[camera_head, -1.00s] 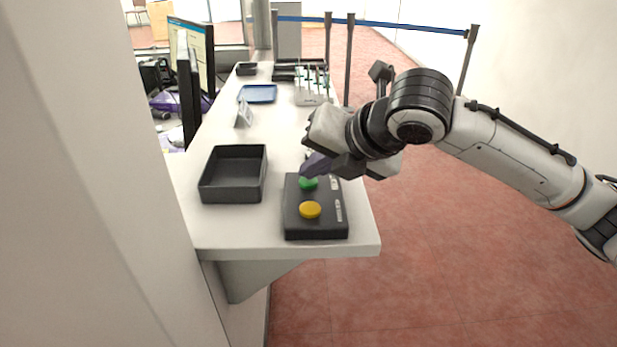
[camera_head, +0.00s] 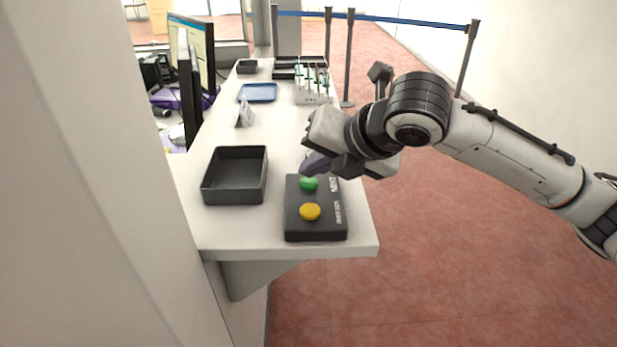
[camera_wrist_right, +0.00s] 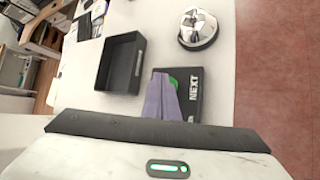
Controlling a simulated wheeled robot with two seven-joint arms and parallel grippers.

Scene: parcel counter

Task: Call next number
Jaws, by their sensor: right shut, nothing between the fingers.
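A black button box (camera_head: 330,228) lies near the front edge of the white counter. It has a green button (camera_head: 308,184) at its far end and a yellow button (camera_head: 310,211) nearer. My right gripper (camera_head: 314,165) is shut and empty, its purple fingertips just beyond the green button. In the right wrist view the fingers (camera_wrist_right: 164,98) partly cover the green button (camera_wrist_right: 173,81), beside the label NEXT (camera_wrist_right: 194,87). Contact cannot be told; a small gap seems to show in the head view. The yellow button is hidden in the wrist view. My left gripper is out of view.
A black open tray (camera_head: 235,198) stands left of the box. A chrome bell (camera_wrist_right: 198,30) shows beyond the box in the wrist view. Farther back are a small sign (camera_head: 243,114), a blue tray (camera_head: 258,93) and a pen stand (camera_head: 312,97). Monitors (camera_head: 190,55) stand at left.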

